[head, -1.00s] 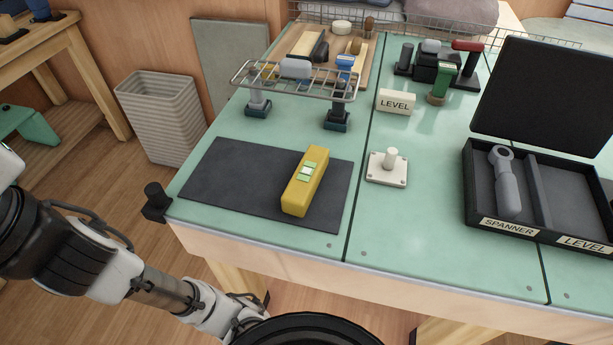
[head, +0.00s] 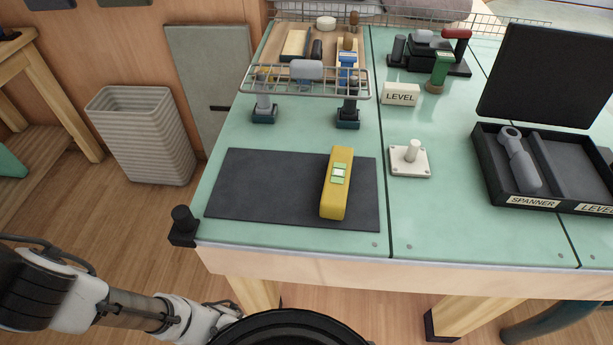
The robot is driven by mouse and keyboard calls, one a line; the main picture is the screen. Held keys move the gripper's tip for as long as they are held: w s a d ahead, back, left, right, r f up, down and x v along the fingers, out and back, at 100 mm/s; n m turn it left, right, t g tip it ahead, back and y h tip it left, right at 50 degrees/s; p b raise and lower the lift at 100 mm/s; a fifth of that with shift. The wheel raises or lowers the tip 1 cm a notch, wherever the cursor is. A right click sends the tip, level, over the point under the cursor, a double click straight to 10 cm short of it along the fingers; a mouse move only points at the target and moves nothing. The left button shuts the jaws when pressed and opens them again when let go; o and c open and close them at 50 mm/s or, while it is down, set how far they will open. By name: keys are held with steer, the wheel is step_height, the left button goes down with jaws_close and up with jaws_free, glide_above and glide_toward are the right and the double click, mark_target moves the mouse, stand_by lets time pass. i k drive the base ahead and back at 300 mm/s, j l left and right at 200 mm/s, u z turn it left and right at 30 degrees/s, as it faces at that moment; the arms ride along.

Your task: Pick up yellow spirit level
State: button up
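The yellow spirit level (head: 328,203) lies on the right part of a dark grey mat (head: 265,187) on the green worktable. It has a pale green and white vial window on its top and points away from me. Nothing touches it from above. My arm shows at the lower left, below the table's front edge and apart from the level. My gripper's fingers cannot be made out in this view.
A white plate with a peg (head: 409,172) stands right of the mat. An open black case (head: 490,186) holds a grey spanner (head: 522,165); its LEVEL compartment looks empty. A wire rack (head: 268,90) stands behind the mat. A black clamp (head: 182,224) sits at the table's left corner.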

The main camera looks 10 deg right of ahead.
mark_target(335, 197)
steer(key=i+j, duration=0.1)
steer(key=j, duration=0.7)
steer(key=i+j, duration=0.1)
steer(key=j, duration=0.65)
steer(key=i+j+z, duration=0.1)
steer(key=j, duration=0.7)
steer(key=i+j, duration=0.1)
steer(key=j, duration=0.7)
steer(key=z, duration=1.25)
steer(key=i+l+z, duration=0.15)
steer(key=i+z, duration=0.15)
steer(key=i, duration=0.15)
steer(key=i+z, duration=0.35)
steer(key=i, duration=0.15)
